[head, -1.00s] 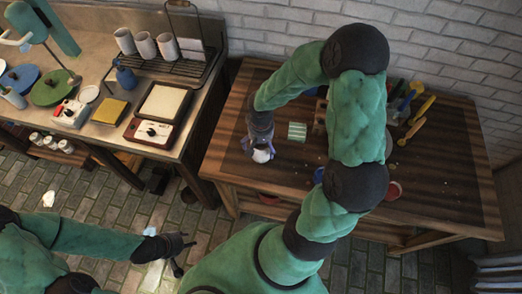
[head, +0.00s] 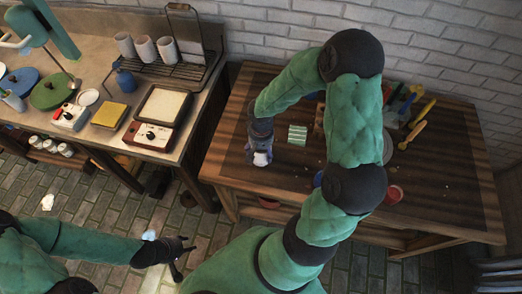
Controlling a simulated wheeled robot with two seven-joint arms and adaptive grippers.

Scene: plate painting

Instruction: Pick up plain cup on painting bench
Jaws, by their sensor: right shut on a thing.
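The plain cup (head: 261,159) is a small white shape at the left part of the wooden painting bench (head: 440,190). My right gripper (head: 260,152) reaches down over it and is shut on it; the fingers and wrist hide most of the cup. I cannot tell whether the cup touches the bench top. My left gripper (head: 184,258) hangs low over the brick floor in front of the benches, with its fingers apart and nothing between them.
A green-and-white striped block (head: 297,135) lies just right of the cup. Colourful tools (head: 415,120) and a red dish (head: 394,194) are at the right. The bench's right front is clear.

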